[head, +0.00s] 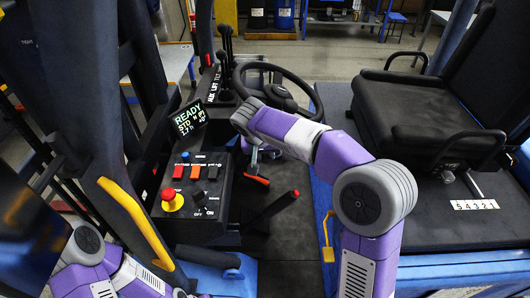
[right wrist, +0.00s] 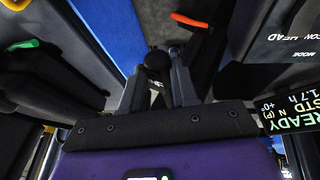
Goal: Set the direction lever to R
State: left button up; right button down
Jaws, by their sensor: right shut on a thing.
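My right gripper (right wrist: 158,88) is shut on a black ball knob (right wrist: 157,66), which looks like the direction lever's end. In the head view, my right gripper (head: 254,163) is below the steering wheel (head: 305,87), beside the column, and my own arm hides the lever there. The display (head: 189,119) reads READY and STD, with further small characters. It also shows in the right wrist view (right wrist: 292,118), where an N and a P in brackets can be read. My left arm is at the lower left, its fingers out of view.
A console with a red-on-yellow stop button (head: 172,200) and rocker switches stands left of my right gripper. A red-tipped lever (head: 275,213) and a red handle (head: 257,180) are close below it. Tall black levers (head: 227,50) rise behind. A black seat (head: 420,115) is at the right.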

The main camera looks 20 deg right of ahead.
jog(key=d+n+t+b, duration=0.1)
jog(key=b, duration=0.1)
jog(key=d+f+n+b, duration=0.1)
jog(key=d+b, duration=0.1)
jog(key=d+f+n+t+y+b, duration=0.1)
jog(key=d+b, duration=0.1)
jog(key=shift+s+n+t+b, duration=0.3)
jog(key=shift+s+b, duration=0.05)
jog(key=shift+b, duration=0.05)
jog(key=c, duration=0.8)
grip_release()
jog(key=shift+c, duration=0.2)
jog(key=shift+s, duration=0.1)
jog(key=v, duration=0.7)
jog(key=shift+r+p, duration=0.25)
jog(key=shift+p, duration=0.05)
